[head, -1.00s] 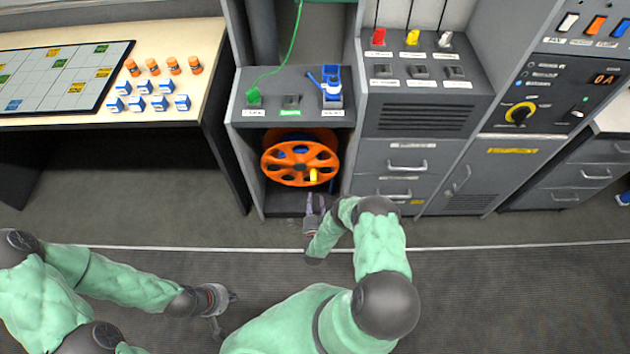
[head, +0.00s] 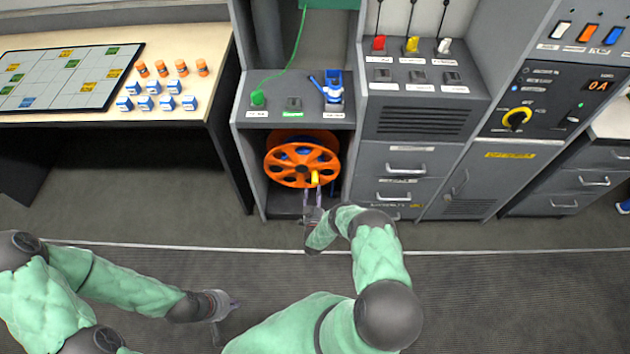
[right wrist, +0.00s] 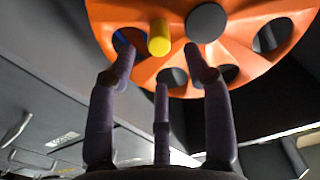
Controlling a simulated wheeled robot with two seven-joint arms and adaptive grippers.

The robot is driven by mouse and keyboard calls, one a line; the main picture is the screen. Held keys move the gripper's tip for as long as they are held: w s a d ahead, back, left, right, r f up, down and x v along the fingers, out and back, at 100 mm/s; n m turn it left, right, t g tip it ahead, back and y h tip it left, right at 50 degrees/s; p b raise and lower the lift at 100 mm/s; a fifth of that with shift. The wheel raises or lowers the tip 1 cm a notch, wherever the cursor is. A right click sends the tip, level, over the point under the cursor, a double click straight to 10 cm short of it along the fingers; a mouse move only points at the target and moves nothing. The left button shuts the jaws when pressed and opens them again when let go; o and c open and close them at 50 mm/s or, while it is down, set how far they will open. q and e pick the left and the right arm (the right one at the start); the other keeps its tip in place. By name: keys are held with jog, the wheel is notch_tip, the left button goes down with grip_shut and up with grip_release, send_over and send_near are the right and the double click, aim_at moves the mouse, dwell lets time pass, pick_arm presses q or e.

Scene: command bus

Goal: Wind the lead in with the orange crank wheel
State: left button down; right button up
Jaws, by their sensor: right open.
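The orange crank wheel (head: 301,160) stands upright in the open bay under the console; it also fills the top of the right wrist view (right wrist: 265,35). Its yellow handle (head: 315,179) sits at the lower right of the wheel in the head view, and shows in the right wrist view (right wrist: 159,38). My right gripper (head: 313,194) is just below the handle, its fingers (right wrist: 160,75) open and spread around the handle's line without visibly closing on it. A green lead (head: 295,50) runs up from a green plug (head: 257,97). My left gripper (head: 228,306) hangs low over the floor, its jaw state unclear.
The bay's side walls and floor enclose the wheel closely. Grey drawers (head: 395,165) with handles stand to the right. A wooden table (head: 215,60) with a board, orange jars and blue-white boxes stands left. A blue device (head: 332,88) sits above the bay. Open floor lies in front.

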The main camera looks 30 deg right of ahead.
aim_at(315, 179)
jog(key=b+x, duration=0.2)
jog(key=x, duration=0.4)
jog(key=shift+w+d+f, duration=0.1)
jog(key=shift+w+d, duration=0.05)
jog(key=shift+w, duration=0.1)
jog(key=shift+w+d+b, duration=0.3)
jog(key=shift+w, duration=0.2)
grip_shut()
